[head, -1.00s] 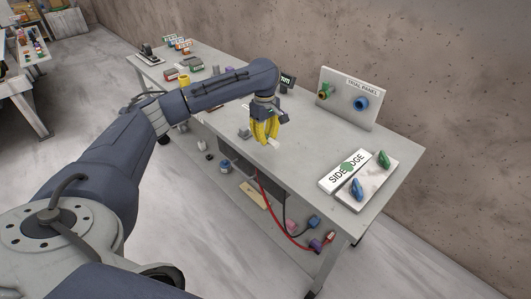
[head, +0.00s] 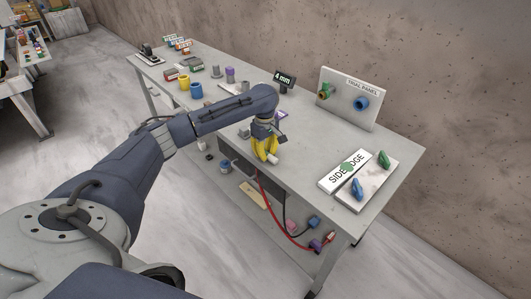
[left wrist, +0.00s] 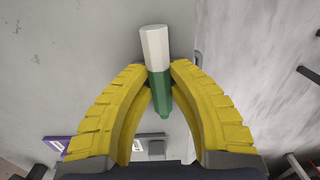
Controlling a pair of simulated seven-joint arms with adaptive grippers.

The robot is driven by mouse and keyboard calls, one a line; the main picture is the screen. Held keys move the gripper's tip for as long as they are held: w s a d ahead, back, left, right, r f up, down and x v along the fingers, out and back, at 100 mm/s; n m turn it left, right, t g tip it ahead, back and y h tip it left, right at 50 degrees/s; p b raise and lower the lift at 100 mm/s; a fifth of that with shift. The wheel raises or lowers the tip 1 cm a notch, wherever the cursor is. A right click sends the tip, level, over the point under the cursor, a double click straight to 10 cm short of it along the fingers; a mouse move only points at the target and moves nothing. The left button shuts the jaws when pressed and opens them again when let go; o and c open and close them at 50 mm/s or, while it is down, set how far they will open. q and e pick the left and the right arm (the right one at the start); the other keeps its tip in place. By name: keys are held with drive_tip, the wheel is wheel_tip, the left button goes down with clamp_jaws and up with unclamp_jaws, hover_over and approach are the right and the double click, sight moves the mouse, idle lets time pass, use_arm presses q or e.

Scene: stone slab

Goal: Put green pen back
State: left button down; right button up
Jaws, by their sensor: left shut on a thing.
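The green pen (left wrist: 158,78) shows large in the left wrist view, with a green body and a white end. My left gripper (left wrist: 160,76), with yellow fingers, is shut on its green part. The white end sticks out beyond the fingertips, and the green tip points back between the fingers. In the head view my left gripper (head: 267,156) hangs over the front edge area of the grey workbench (head: 310,148), and only a small pale bit of the pen shows by the fingertips. I cannot tell a place for the pen. My right gripper is not in view.
Behind the gripper are a small "4 mm" display (head: 285,79) and a purple item (head: 282,115). The dial panel (head: 346,98) stands at the back. The SIDE EDGE board (head: 345,170) lies to the right. Blue (head: 196,91) and yellow cups stand left. Bench room between gripper and board is clear.

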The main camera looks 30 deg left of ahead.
sight(265, 151)
use_arm(q)
drive_tip(key=shift+f, duration=0.15)
drive_tip(key=c, duration=1.3)
unclamp_jaws()
wheel_tip(265, 151, up, 12)
drive_tip(key=shift+a, duration=0.1)
